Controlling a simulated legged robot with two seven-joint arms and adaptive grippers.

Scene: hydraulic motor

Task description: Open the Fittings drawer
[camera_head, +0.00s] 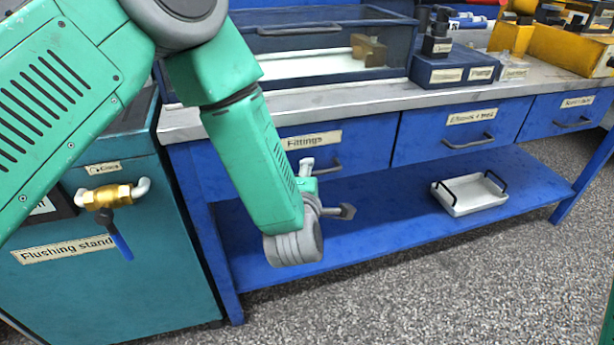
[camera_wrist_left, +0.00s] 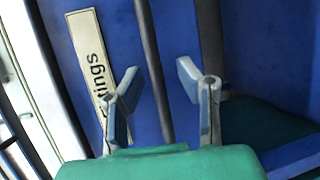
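The Fittings drawer (camera_head: 366,138) is the blue drawer under the left part of the bench top, and its front looks flush and shut. Its white label (camera_head: 312,140) is partly readable in the left wrist view (camera_wrist_left: 92,60). Its grey bar handle (camera_head: 328,169) is partly hidden by my left gripper (camera_head: 325,188) in the head view. In the left wrist view my left gripper (camera_wrist_left: 157,88) is open, with one finger on each side of the handle (camera_wrist_left: 151,62). I see no clear contact; depth to the handle is hard to judge. My right gripper is not in view.
Two more blue drawers (camera_head: 462,130) with handles lie to the right. A white tray (camera_head: 470,196) sits on the blue lower shelf (camera_head: 395,222). The teal flushing stand (camera_head: 120,285) with a brass valve (camera_head: 104,196) stands left of the bench. The floor in front is clear.

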